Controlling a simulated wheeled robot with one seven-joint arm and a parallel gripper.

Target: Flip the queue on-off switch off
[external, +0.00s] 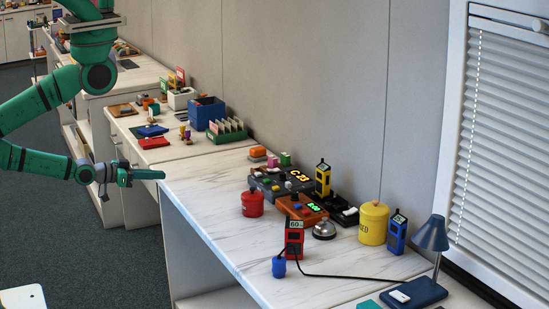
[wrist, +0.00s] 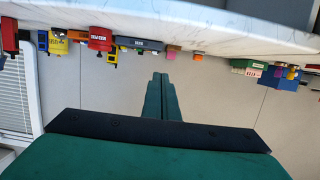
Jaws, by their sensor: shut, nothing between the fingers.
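A dark console (external: 270,188) with an orange-lit display reading like "C 23" and small coloured buttons stands on the marble-topped counter (external: 215,205). It looks like the queue unit, but its on-off switch is too small to make out. A dark grey box, probably the same console, shows in the wrist view (wrist: 140,45). A black unit with a white rocker-like part (external: 349,211) lies to its right; I cannot tell what it switches. My gripper (external: 160,175) is shut and empty, pointing right at the counter's left edge, well apart from the console. Its closed fingers show in the wrist view (wrist: 160,95).
A red meter (external: 294,238) stands in front. The counter's left front is clear.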

